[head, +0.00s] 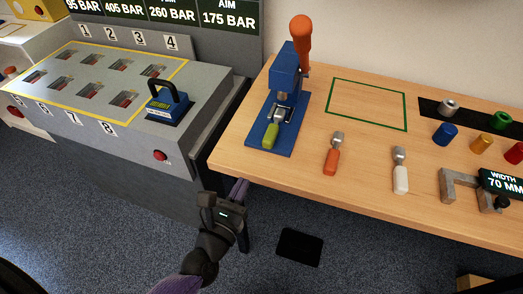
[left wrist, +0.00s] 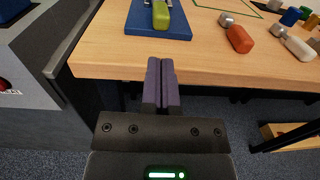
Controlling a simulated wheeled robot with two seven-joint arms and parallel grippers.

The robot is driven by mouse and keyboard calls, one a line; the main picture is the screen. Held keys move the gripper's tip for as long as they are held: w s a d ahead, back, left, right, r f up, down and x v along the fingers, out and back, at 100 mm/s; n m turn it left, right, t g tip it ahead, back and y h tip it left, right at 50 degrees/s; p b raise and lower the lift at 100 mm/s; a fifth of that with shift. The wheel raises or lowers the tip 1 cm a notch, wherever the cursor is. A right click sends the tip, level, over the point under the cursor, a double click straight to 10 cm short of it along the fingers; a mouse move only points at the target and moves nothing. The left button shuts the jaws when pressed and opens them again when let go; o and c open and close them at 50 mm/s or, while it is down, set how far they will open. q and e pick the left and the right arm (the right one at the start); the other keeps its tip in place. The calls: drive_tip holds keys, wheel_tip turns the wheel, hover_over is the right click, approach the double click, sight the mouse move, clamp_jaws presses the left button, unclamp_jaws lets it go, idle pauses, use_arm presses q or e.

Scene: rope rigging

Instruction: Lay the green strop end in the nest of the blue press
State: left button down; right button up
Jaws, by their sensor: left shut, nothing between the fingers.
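The blue press (head: 284,82) stands at the left end of the wooden table, with an orange-knobbed lever raised at its top. The green strop end (head: 270,136) lies on the front of the press base, its metal part pointing back toward the nest under the ram. I cannot tell how exactly it sits in the nest. It also shows in the left wrist view (left wrist: 161,15) on the blue base plate (left wrist: 180,27). My left gripper (head: 240,186) is shut and empty, just off the table's front edge and below the press, apart from the strop end. My right gripper is out of view.
An orange strop end (head: 331,160) and a white one (head: 400,177) lie on the table (head: 300,185). A green outlined rectangle (head: 367,104) is empty. Several coloured ferrules and a grey gauge (head: 462,186) are at the right. A grey console (head: 140,100) stands left.

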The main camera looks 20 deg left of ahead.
sight(265, 142)
use_arm(q)
drive_tip(key=w, duration=0.3)
drive_tip(key=w+b, duration=0.1)
drive_tip(key=w, duration=0.6)
drive_tip(key=shift+d+f, duration=0.1)
drive_tip(key=shift+d, duration=0.3)
drive_tip(key=shift+w, duration=0.5)
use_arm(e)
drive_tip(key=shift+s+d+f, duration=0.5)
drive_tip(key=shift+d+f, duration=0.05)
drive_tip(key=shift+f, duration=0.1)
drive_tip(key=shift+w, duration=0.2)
use_arm(q)
drive_tip(key=shift+w+d+f+b, duration=0.1)
drive_tip(key=shift+w+b, duration=0.7)
drive_tip(key=shift+w, duration=0.25)
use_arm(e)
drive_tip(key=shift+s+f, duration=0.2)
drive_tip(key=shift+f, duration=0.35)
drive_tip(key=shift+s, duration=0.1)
